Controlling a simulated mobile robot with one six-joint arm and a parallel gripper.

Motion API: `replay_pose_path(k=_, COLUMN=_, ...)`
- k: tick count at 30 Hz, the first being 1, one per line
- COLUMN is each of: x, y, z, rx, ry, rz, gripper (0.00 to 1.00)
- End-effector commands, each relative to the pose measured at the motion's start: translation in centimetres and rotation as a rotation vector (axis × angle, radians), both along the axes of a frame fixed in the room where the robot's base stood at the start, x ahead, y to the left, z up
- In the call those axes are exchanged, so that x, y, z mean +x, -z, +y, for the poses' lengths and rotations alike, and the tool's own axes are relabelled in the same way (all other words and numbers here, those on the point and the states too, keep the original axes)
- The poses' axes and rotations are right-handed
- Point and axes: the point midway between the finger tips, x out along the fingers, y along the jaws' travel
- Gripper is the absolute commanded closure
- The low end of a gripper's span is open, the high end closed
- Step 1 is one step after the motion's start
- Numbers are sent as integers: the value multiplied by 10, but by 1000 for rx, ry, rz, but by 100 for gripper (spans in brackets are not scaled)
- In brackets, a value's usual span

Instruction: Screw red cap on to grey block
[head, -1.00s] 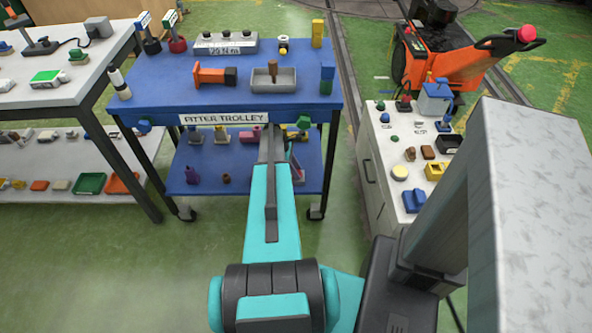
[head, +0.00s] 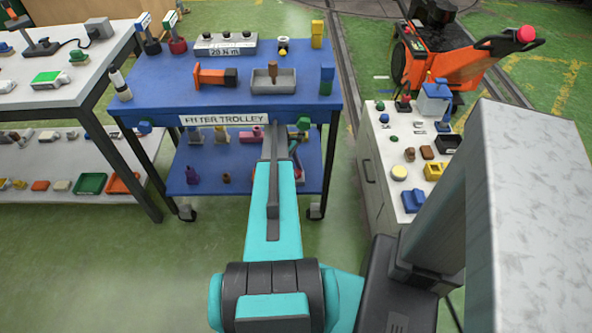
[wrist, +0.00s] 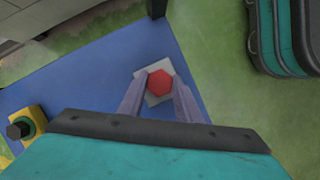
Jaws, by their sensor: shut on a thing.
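The red cap (wrist: 160,82) shows as a hexagon from above in the wrist view. It lies over a light grey block (wrist: 140,74), whose corners stick out around it. The block rests on the blue lower shelf. My gripper (wrist: 160,88) has one finger on each side of the cap and is shut on it. I cannot tell how far the cap sits down on the block. In the head view the cap, the block and my fingertips are hidden behind my arm and under the trolley's top.
The fitter trolley's blue top (head: 170,85) overhangs the lower shelf (head: 240,185). A yellow block with a black knob (wrist: 22,126) stands left on the shelf in the wrist view. A white cabinet (head: 385,180) stands to the right, a workbench (head: 60,95) to the left.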

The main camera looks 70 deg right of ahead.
Motion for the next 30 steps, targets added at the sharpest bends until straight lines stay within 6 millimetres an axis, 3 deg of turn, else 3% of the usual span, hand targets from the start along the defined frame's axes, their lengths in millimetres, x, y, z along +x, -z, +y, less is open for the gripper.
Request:
replay_pose_path(k=9, x=-4, y=0, z=-2, rx=4, ry=248, rz=8, gripper=96)
replay_pose_path(k=26, x=-6, y=0, z=0, rx=3, ry=356, rz=9, gripper=96)
replay_pose_path(k=27, x=-6, y=0, z=0, rx=3, ry=356, rz=9, gripper=64)
replay_pose_path(k=30, x=-5, y=0, z=-1, rx=3, ry=355, rz=7, gripper=47)
